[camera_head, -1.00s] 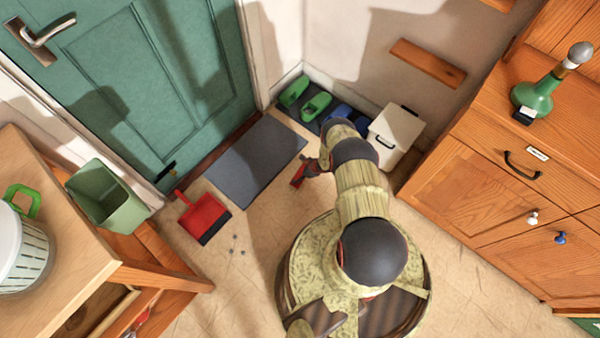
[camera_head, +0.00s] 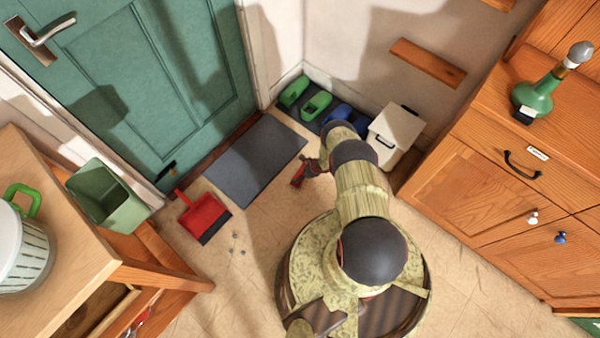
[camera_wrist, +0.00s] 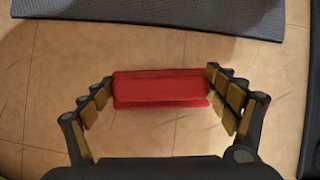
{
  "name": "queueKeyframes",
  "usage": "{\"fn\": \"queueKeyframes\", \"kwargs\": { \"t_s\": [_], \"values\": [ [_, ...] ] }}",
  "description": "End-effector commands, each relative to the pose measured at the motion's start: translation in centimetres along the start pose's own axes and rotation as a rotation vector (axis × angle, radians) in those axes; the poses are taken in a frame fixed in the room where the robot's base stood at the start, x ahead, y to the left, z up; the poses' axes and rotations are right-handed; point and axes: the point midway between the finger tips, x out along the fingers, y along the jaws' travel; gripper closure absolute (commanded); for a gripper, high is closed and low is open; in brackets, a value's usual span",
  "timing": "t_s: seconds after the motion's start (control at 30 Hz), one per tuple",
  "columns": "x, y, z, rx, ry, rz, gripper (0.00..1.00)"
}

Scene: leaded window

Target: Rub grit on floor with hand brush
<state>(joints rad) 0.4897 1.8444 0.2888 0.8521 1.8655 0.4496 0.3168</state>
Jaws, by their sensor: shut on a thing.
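A few small grey bits of grit (camera_head: 236,250) lie on the tiled floor just below the red dustpan (camera_head: 203,217). My gripper (camera_head: 307,171) is over the floor to the right of the grit, near the right corner of the grey mat. In the wrist view my gripper (camera_wrist: 160,95) is shut on a red block-like thing (camera_wrist: 160,88), which looks like the hand brush. It lies crosswise between the two fingers. Its bristles are hidden from view. In the head view only a small red part of the brush (camera_head: 298,177) shows below the arm.
The grey mat (camera_head: 255,160) lies before the green door (camera_head: 135,85). Green shoes (camera_head: 316,106) and a white bin (camera_head: 394,138) stand by the wall. A wooden table (camera_head: 60,250) and a green bin (camera_head: 107,196) are at left. Floor between grit and gripper is clear.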

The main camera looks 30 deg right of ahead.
Motion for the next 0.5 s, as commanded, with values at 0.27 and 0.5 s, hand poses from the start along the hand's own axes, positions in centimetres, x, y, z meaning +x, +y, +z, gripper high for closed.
{"fn": "queueKeyframes", "kwargs": {
  "t_s": [0.27,0.5],
  "values": [
    [0.45,0.05,-0.29,-0.001,0.0,0.001,0.45],
    [0.83,0.03,-0.5,0.0,0.0,0.0,0.45]
  ]
}}
